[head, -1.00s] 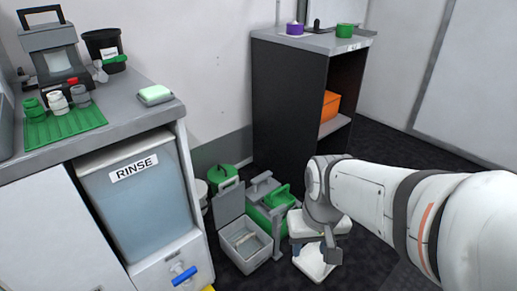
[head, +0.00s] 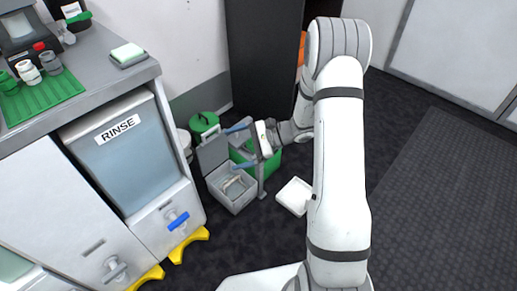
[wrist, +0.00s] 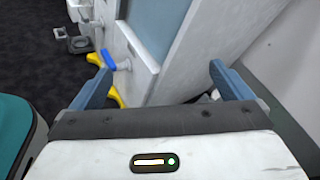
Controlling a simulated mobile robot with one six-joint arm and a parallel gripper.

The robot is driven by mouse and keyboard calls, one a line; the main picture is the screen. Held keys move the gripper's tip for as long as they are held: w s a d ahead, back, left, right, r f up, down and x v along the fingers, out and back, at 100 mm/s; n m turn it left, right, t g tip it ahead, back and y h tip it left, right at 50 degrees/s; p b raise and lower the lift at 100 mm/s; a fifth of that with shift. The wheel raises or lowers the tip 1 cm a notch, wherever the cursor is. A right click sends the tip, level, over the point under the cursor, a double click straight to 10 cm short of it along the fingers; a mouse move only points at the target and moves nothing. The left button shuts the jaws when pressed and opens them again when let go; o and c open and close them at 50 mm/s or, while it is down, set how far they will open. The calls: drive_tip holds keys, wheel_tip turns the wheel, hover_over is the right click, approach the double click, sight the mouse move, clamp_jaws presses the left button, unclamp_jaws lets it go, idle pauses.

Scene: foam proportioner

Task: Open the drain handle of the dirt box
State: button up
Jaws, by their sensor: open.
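No label in view reads dirt box, so I cannot tell which container it is. A blue lever handle (head: 178,220) sits on a white front panel below the clear RINSE tank (head: 138,155); it also shows in the wrist view (wrist: 108,58), beyond the left finger. A grey handle (head: 115,270) is on the panel to its left. My gripper (head: 240,148) is open and empty, its blue fingers above the open grey box (head: 232,192) on the floor, to the right of the blue handle and apart from it. In the wrist view my gripper (wrist: 160,78) faces the cabinet side.
Yellow feet (head: 188,244) stick out at the cabinet's base. A green-lidded bucket (head: 204,124) and a green box (head: 266,164) stand beside the grey box. A white tray (head: 294,196) lies on the floor.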

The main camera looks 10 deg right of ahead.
drive_tip(key=w+d+f+m+t+h+p, duration=0.1)
drive_tip(key=w+d+f+m+t+h, duration=0.15)
drive_tip(key=d+f+m+t, duration=0.4)
drive_tip(key=w+d+f+m+t+h+p, duration=0.1)
drive_tip(key=w+d+f+m+t, duration=0.2)
drive_tip(key=f, duration=0.6)
drive_tip(key=w+d+f+m+t+h+p, duration=0.2)
drive_tip(key=w+d+f+m+t, duration=0.25)
drive_tip(key=f+m, duration=0.25)
drive_tip(key=shift+n+t, duration=0.25)
drive_tip(key=shift+t, duration=0.15)
drive_tip(key=b+x, duration=0.1)
drive_tip(key=x, duration=0.2)
drive_tip(key=b+x, duration=0.1)
drive_tip(key=x, duration=0.2)
drive_tip(key=shift+a+f, duration=0.1)
drive_tip(key=shift+a, duration=0.4)
drive_tip(key=shift+c, duration=0.3)
